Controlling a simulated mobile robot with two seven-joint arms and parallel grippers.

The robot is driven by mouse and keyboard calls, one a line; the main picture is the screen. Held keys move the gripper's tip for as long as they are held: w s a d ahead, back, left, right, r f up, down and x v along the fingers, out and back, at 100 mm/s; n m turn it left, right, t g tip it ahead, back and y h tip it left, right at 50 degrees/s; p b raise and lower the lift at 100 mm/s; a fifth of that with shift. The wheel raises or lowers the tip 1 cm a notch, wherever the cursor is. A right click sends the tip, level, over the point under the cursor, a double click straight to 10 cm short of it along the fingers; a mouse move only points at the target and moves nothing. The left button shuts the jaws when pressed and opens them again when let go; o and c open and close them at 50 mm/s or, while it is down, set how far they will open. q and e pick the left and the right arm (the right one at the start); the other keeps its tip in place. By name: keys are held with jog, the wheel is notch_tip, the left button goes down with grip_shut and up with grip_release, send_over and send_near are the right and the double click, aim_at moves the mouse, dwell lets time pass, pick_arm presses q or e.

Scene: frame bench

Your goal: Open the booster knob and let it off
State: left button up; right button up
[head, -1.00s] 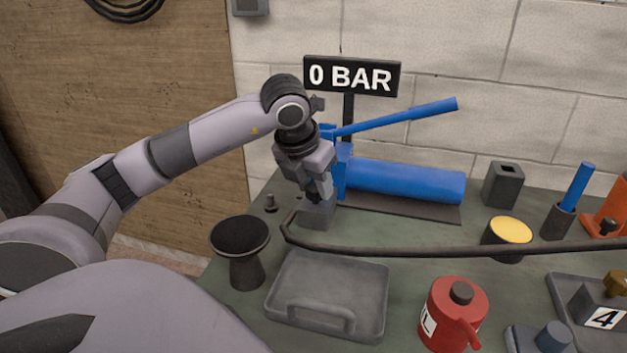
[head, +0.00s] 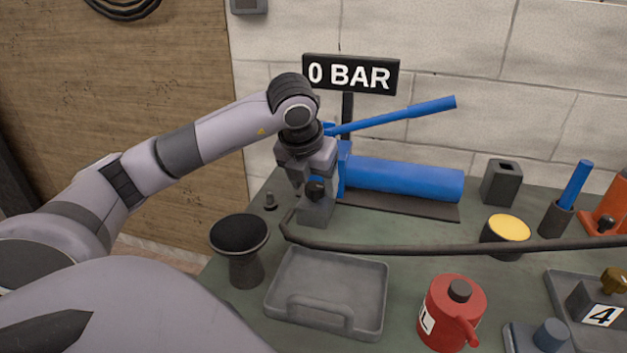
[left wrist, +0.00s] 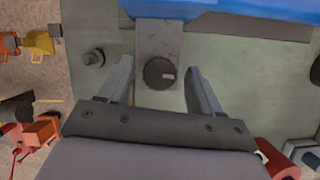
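The blue hand pump (head: 405,180) lies on the bench with its blue lever (head: 400,115) slanting up to the right. A sign (head: 350,74) behind it reads 0 BAR. The dark round booster knob (head: 316,189) sits on a grey block (head: 318,210) at the pump's left end. It also shows in the left wrist view (left wrist: 160,73), with a light mark on its right side. My left gripper (head: 307,178) is over the block. In the left wrist view its two fingers (left wrist: 160,92) stand apart on either side of the knob, not touching it. My right gripper is not in view.
A dark hose (head: 420,250) runs across the bench from the block. A grey tray (head: 280,300), a black-topped stand (head: 240,245), a red can (head: 450,310) and a yellow-topped cup (head: 505,235) stand in front. A small peg (head: 270,200) is left of the block.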

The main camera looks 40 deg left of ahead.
pick_arm(q)
jog(key=v, duration=0.7)
jog(key=shift+p, duration=0.4)
dwell(0.3)
